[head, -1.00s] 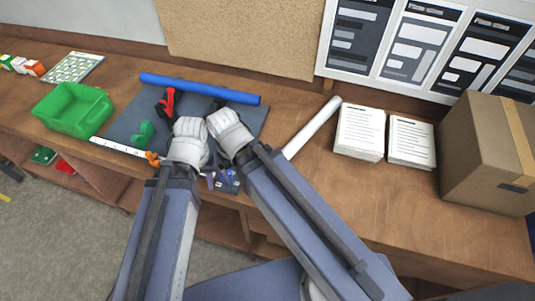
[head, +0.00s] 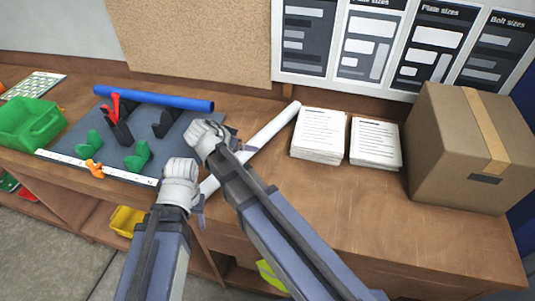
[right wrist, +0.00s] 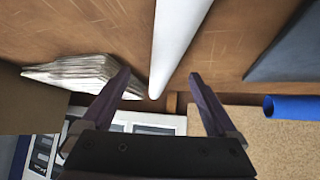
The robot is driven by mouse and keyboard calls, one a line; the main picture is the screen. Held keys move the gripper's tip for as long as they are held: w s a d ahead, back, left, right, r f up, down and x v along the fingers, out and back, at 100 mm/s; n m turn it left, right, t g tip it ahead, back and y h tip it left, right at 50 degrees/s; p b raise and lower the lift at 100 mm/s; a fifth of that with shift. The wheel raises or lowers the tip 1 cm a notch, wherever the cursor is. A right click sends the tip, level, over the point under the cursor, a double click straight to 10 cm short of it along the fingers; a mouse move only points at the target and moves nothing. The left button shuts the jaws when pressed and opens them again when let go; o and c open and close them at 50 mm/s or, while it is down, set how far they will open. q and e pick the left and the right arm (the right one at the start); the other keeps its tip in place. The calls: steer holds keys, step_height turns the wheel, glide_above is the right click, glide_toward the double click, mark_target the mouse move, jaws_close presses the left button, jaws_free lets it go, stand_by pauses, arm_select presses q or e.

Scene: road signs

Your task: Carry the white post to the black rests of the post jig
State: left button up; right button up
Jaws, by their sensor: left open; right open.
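The white post (head: 272,130) lies slantwise on the workbench, right of the dark jig mat. It also shows in the right wrist view (right wrist: 180,40), between and beyond my open fingers. My right gripper (head: 241,148) is open over the post's middle, partly hidden by its own wrist. My left gripper (head: 200,200) is open by the post's near end, its fingers mostly hidden behind the wrist. The black rests stand on the mat: one (head: 119,131) beside a red part, the other (head: 163,123) further right. Both are empty.
Green rests (head: 137,156), a blue bar (head: 150,98) and a white ruler strip (head: 125,174) with an orange piece are around the mat. A green bin (head: 30,125) is at left. Paper stacks (head: 318,135) and a cardboard box (head: 465,150) stand at right. The bench's front right is clear.

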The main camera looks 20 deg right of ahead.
mark_target(253, 144)
steer(key=shift+w+d+m, duration=0.3)
steer(key=shift+d+m, duration=0.1)
steer(key=shift+d, duration=0.05)
steer(key=shift+b+x, duration=1)
steer(key=shift+x, duration=0.2)
steer(key=shift+w+f, duration=0.1)
steer(key=shift+w+d+f+b, duration=0.1)
steer(key=shift+w+f+b, duration=0.1)
steer(key=shift+f+b, duration=0.25)
steer(key=b+x, duration=0.1)
steer(key=x, duration=0.1)
steer(key=b+x, duration=0.2)
steer(key=shift+w+f, duration=0.1)
steer(key=shift+w, duration=0.2)
jaws_close()
